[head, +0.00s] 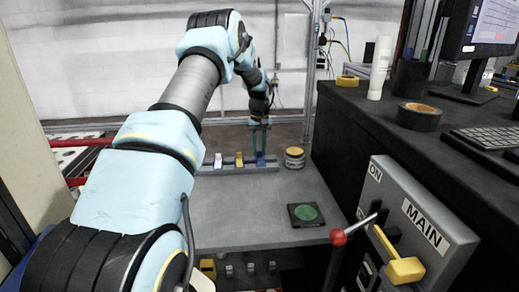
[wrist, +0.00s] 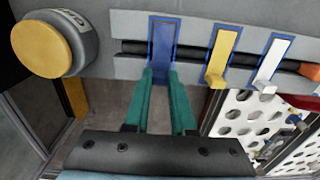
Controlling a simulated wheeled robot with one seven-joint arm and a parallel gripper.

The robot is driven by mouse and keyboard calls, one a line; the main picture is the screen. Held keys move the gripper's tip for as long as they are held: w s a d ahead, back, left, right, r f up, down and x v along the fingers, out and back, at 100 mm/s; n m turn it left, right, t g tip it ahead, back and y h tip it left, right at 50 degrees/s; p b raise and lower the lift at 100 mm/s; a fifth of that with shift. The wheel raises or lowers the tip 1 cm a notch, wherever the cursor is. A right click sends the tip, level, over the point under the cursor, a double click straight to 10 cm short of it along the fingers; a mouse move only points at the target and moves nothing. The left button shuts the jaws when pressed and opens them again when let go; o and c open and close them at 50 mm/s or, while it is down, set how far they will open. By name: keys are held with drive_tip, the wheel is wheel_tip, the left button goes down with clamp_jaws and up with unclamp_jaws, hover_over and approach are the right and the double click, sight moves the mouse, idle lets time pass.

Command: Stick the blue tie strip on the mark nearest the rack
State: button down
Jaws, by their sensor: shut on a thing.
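The blue tie strip (wrist: 162,42) is upright at the grey rail (wrist: 110,15), across the black cable, inside a blue outlined mark. My gripper (wrist: 161,75) has its green fingers shut on the strip's lower end in the wrist view. In the head view my gripper (head: 259,150) is above the blue strip (head: 261,160) at the rail's right end. A yellow strip (wrist: 221,55) and a white strip (wrist: 271,60) sit in the other outlined marks, right of the blue one in the wrist view. Whether the blue strip is stuck down I cannot tell.
A round tin with a yellow lid (wrist: 42,47) stands close beside the blue strip. White perforated panels with red edges (wrist: 245,120) lie beyond the white strip. A green disc on a dark square (head: 306,213) lies on the grey table (head: 250,215). A dark desk (head: 365,125) stands right.

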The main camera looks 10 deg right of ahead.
drive_tip(key=shift+f, duration=0.2)
idle(0.5)
drive_tip(key=c, duration=0.7)
unclamp_jaws()
drive_tip(key=shift+o, duration=0.5)
drive_tip(key=o, duration=0.4)
drive_tip(key=shift+r+p, duration=2.1)
drive_tip(key=shift+r, duration=1.5)
